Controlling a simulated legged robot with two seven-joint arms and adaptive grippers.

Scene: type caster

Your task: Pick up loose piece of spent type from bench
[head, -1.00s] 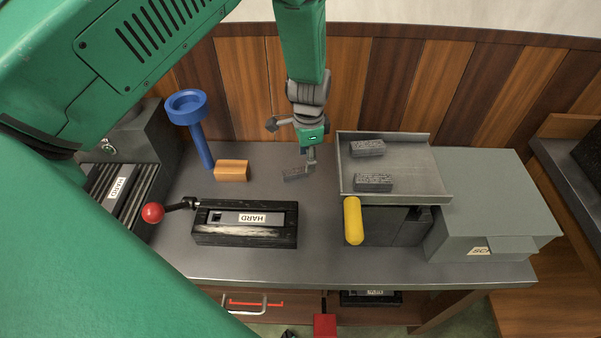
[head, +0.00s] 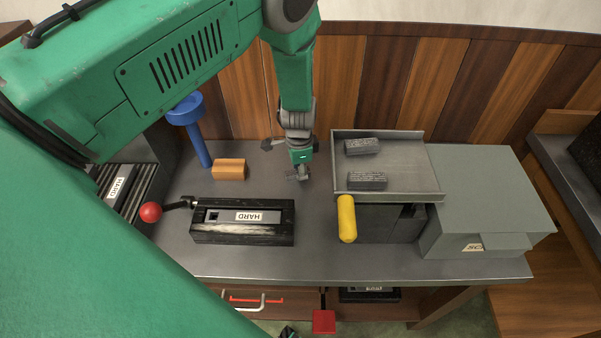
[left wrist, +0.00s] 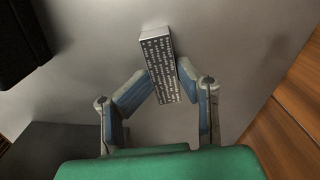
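The loose piece of spent type (left wrist: 160,65) is a small grey block with rows of raised characters. In the left wrist view it lies between the fingertips of my left gripper (left wrist: 166,74), which appear to meet it on both sides. In the head view my left gripper (head: 299,172) points down at the bench (head: 250,267), between the orange block and the metal tray. The piece (head: 292,178) is mostly hidden there by the fingers. I cannot tell whether it is clear of the bench top. My right gripper is not in view.
A metal tray (head: 405,170) with two type blocks (head: 362,146) stands to the right, near a yellow handle (head: 347,219). An orange block (head: 230,169), a blue funnel-topped post (head: 187,112) and a black HARD case (head: 242,231) with a red-knobbed lever stand to the left.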

